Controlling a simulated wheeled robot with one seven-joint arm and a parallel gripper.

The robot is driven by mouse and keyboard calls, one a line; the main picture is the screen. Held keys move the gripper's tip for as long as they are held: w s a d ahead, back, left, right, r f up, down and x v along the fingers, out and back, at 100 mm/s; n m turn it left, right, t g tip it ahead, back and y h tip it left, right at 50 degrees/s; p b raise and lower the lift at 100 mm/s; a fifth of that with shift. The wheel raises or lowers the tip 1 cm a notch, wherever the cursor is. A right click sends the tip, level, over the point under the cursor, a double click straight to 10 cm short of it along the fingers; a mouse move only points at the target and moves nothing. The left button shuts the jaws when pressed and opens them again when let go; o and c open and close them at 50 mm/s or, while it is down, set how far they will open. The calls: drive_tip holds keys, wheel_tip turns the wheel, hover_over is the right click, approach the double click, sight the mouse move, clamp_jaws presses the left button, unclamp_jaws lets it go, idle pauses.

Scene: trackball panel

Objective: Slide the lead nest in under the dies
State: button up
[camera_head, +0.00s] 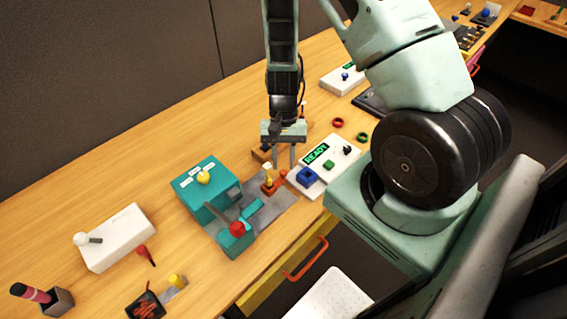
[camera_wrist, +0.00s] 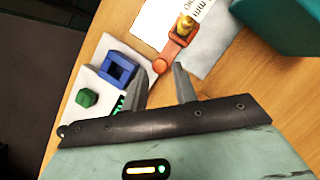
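The lead nest (camera_head: 268,187) is a small orange-red block with a brass-yellow piece standing in it. It sits on a grey plate (camera_head: 283,212) at the right side of the teal press (camera_head: 207,190), outside its body. In the wrist view the nest (camera_wrist: 178,43) has an arm ending in a round orange knob (camera_wrist: 160,66). The dies cannot be made out. My gripper (camera_head: 284,165) points down above the knob end. In the wrist view its fingers (camera_wrist: 160,77) are apart with nothing between them, and the knob shows just beyond their tips.
A white box with a READY display (camera_head: 316,153), a blue socket (camera_head: 307,177) and a green button (camera_head: 329,165) stands close right of the nest. A red-knobbed lever (camera_head: 237,229) stands at the press's front. A white box (camera_head: 117,238) lies left. Bare wood lies behind the press.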

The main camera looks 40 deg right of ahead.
drive_tip(key=shift+x, duration=0.95)
clamp_jaws()
drive_tip(key=shift+a, duration=4.7)
unclamp_jaws()
drive_tip(key=shift+a, duration=0.1)
drive_tip(key=shift+s, duration=0.1)
